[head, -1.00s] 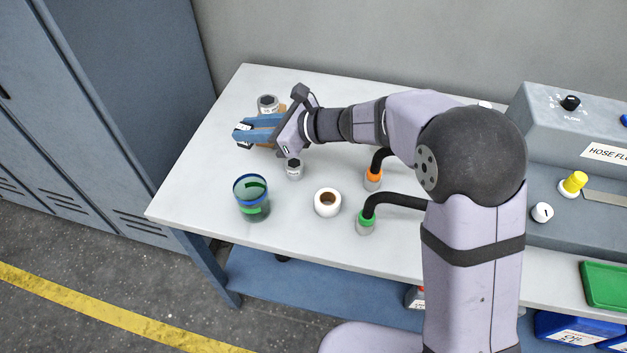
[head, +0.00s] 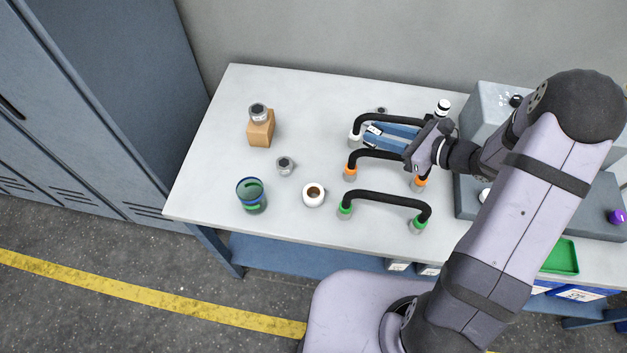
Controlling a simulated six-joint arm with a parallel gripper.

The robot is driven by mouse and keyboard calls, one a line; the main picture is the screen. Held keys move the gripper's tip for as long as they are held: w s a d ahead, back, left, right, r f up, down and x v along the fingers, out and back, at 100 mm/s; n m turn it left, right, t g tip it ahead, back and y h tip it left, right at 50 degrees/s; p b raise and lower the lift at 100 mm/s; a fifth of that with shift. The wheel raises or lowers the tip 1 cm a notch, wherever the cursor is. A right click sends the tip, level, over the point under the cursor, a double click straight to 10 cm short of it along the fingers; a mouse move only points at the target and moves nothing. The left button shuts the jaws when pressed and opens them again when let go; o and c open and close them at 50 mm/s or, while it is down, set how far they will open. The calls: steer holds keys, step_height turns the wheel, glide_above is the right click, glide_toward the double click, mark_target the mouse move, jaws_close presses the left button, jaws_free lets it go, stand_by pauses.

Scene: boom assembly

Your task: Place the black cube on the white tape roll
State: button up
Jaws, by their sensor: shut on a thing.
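The white tape roll (head: 313,195) lies flat on the table with its brown core facing up. My gripper (head: 371,137) has blue fingers pointing left, above the back middle of the table, to the right of and farther back than the roll. Its fingertips are close by the left end of the white-ended black hose (head: 388,118). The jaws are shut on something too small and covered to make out. I cannot pick out the black cube anywhere; the gripper or arm may hide it.
A green-and-blue cup (head: 251,195) stands left of the roll. A grey fitting (head: 285,165) lies behind it. Another fitting (head: 259,112) is at a wooden block (head: 261,130). Orange-ended (head: 379,154) and green-ended (head: 387,197) hoses arch right of the roll.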

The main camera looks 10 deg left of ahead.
steer(key=s+d+f+m+t+p, duration=0.1)
steer(key=s+d+f+p, duration=0.15)
steer(key=s+d, duration=0.6)
steer(key=s+a+r+n+g+b, duration=0.25)
steer(key=s+a+n+g, duration=0.45)
steer(key=s+n+g, duration=0.35)
steer(key=d+n+g+h+b, duration=0.3)
steer(key=d+n+g+h, duration=0.3)
steer(key=n+g+h, duration=0.8)
steer(key=n+t+h+b, duration=0.3)
steer(key=n+t+b, duration=1.8)
steer(key=n+t, duration=1)
glide_above(310, 197)
steer(key=shift+n+g, duration=0.45)
steer(key=shift+g, duration=0.3)
steer(key=shift+f, duration=5.95)
steer(key=shift+f, duration=0.15)
